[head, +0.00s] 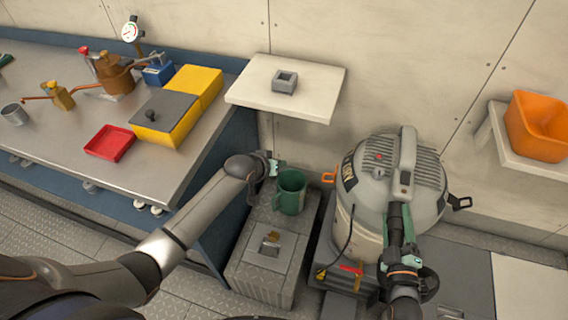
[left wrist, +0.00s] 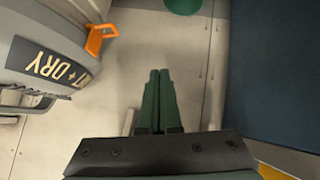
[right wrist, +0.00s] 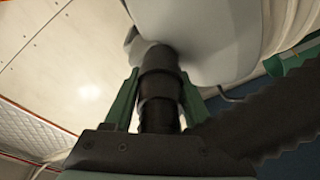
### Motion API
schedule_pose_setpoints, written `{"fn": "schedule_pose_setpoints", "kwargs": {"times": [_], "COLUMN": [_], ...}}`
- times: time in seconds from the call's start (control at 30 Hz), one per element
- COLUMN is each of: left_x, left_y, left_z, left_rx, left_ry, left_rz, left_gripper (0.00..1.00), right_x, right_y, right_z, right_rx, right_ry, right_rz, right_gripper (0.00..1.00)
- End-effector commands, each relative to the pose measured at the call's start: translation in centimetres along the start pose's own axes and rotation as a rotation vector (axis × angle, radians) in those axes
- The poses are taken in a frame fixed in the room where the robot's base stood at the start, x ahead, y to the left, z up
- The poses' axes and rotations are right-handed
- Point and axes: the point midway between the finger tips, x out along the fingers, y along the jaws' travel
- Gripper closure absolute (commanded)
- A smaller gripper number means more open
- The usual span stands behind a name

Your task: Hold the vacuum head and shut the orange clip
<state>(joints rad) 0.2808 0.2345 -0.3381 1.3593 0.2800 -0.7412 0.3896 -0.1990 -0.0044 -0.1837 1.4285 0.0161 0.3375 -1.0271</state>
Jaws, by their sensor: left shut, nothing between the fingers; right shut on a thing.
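The grey vacuum head (head: 372,165) sits on the drum at the right in the head view. The orange clip (head: 328,177) juts out from its left side; in the left wrist view the clip (left wrist: 97,40) sticks out beside the "DRY" label. My left gripper (head: 273,165) is shut and empty, left of the clip and apart from it; its closed fingers (left wrist: 158,100) show in the left wrist view. My right gripper (right wrist: 155,95) is shut around the black ribbed hose stub (right wrist: 157,60) at the vacuum's front; in the head view the arm partly hides this grip.
A green mug (head: 290,192) stands on a grey box (head: 265,262) just below my left gripper. A white shelf (head: 300,95) juts from the wall above. A bench (head: 60,150) with tools and yellow boxes fills the left. An orange bin (head: 540,128) sits at right.

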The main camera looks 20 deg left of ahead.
Motion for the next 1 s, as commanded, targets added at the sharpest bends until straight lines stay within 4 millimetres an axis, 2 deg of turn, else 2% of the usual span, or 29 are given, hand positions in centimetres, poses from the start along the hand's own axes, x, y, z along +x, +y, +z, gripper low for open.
{"fn": "schedule_pose_setpoints", "kwargs": {"times": [0.2,0.6,0.63,0.93,1.0], "left_x": [-1.13,-1.21,-1.2,-1.19,-1.19], "left_y": [-0.59,-0.61,-0.61,-0.59,-0.58], "left_z": [0.21,0.2,0.2,0.18,0.18], "left_rx": [0.001,0.0,0.0,0.0,0.0], "left_ry": [-0.001,-0.001,-0.001,-0.001,-0.001], "left_rz": [0.0,0.0,0.0,0.001,0.001], "left_gripper": [1.0,1.0,1.0,1.0,1.0], "right_x": [-0.03,-0.03,-0.03,-0.02,-0.02], "right_y": [-0.05,-0.05,-0.05,-0.03,-0.02], "right_z": [0.04,0.03,0.03,0.02,0.02], "right_rx": [0.0,0.0,0.0,0.0,0.0], "right_ry": [-0.001,-0.001,-0.001,0.0,0.0], "right_rz": [-0.001,-0.001,-0.001,-0.001,-0.001], "right_gripper": [1.0,1.0,0.43,0.09,0.09]}}
